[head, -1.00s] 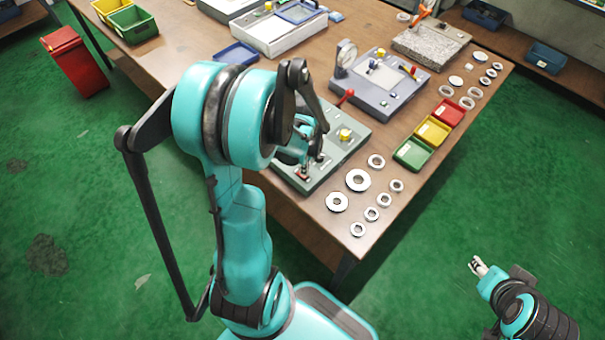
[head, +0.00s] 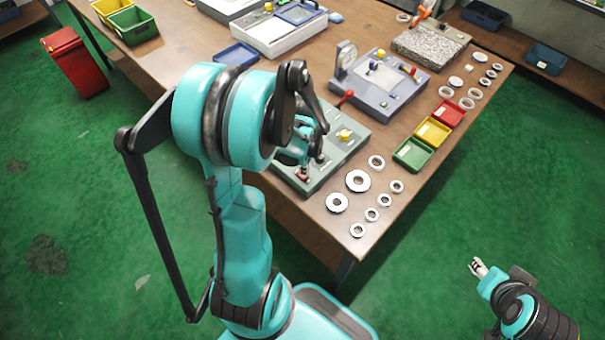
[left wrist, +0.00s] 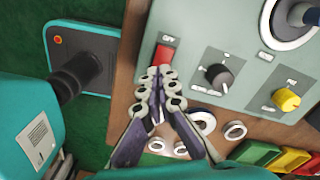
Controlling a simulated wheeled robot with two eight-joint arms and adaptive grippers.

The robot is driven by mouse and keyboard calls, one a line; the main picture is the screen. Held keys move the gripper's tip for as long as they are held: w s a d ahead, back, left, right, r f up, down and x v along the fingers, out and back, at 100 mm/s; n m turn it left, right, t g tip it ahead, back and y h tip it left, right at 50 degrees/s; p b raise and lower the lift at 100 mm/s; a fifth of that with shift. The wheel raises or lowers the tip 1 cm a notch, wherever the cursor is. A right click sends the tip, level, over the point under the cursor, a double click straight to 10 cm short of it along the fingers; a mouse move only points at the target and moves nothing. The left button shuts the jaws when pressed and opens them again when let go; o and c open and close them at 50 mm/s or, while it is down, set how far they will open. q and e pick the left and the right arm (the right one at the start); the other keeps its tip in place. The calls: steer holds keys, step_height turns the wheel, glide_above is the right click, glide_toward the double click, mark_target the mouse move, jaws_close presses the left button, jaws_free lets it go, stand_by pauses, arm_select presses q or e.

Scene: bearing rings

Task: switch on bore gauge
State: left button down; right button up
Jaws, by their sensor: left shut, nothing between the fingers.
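The grey-green device (head: 345,143) under my left gripper appears to be the bore gauge; it lies at the table's near edge. In the left wrist view its panel (left wrist: 205,53) has a red rocker switch (left wrist: 165,56), a black knob (left wrist: 218,75) and a yellow knob (left wrist: 286,99). My left gripper (left wrist: 159,76) is shut and empty, its fingertips over the lower end of the switch. I cannot tell if they touch it. The left gripper (head: 305,168) is partly hidden by my arm in the head view. My right gripper (head: 478,267) is over the floor, far from the table.
Several metal rings (head: 358,181) lie right of the device. Green (head: 412,154), yellow (head: 432,131) and red (head: 449,112) bins stand beyond them. A blue-grey device with a dial (head: 380,84) and a granite block (head: 430,44) are farther back. A red bin (head: 75,62) stands on the floor at left.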

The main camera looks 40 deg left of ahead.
arm_select(q)
steer(key=shift+f+b, duration=0.95)
steer(key=shift+f, duration=0.1)
stand_by(0.4)
steer(key=shift+r, duration=0.1)
steer(key=shift+r+p, duration=2.75)
steer(key=shift+r, duration=0.75)
steer(key=shift+d+r, duration=0.2)
steer(key=shift+d, duration=0.1)
steer(key=s+d+r+n+t+b, duration=0.2)
steer(key=d+r+n+t, duration=0.1)
steer(key=d+n, duration=0.3)
steer(key=s+d+r+n+t+b, duration=0.2)
steer(key=d+r+n+t+b, duration=0.1)
steer(key=d+n, duration=0.4)
steer(key=shift+s+d+r+t+b, duration=0.3)
steer(key=shift+d+r+t, duration=0.3)
steer(key=shift+d+r, duration=0.55)
